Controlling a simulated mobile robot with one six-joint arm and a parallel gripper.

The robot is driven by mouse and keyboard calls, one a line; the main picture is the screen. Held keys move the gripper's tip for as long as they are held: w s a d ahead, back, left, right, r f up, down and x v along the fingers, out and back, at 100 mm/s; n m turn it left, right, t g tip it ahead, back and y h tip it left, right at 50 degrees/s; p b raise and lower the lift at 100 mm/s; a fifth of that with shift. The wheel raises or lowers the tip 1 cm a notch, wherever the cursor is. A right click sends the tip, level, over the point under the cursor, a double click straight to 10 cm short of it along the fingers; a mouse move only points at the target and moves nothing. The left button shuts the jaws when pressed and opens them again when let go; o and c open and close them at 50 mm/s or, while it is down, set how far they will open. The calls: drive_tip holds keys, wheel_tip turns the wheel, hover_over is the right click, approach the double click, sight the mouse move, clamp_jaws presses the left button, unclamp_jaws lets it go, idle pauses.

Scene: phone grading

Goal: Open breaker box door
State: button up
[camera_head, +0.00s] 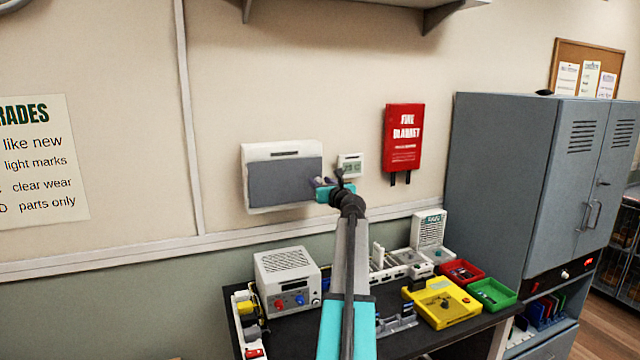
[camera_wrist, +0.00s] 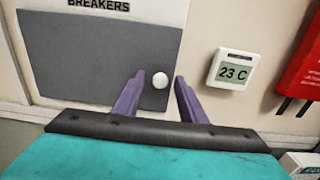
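The breaker box (camera_head: 284,150) is a white wall box with a grey door (camera_head: 282,181). In the wrist view the grey door (camera_wrist: 85,60) sits under the word BREAKERS and looks closed. A round white knob (camera_wrist: 160,80) is near the door's right edge. My gripper (camera_wrist: 156,82) is open, its two purple fingers either side of the knob in the picture. I cannot tell how far the fingertips are from the door. In the head view my gripper (camera_head: 322,182) is at the door's right side and hides the knob.
A thermostat (camera_wrist: 233,70) reading 23 C is on the wall right of the box. A red fire blanket case (camera_head: 403,138) hangs further right. Below, a bench holds a white power supply (camera_head: 287,279), a yellow tray (camera_head: 440,302) and red and green bins. A grey cabinet (camera_head: 500,180) stands right.

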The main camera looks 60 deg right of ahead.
clamp_jaws()
idle(0.3)
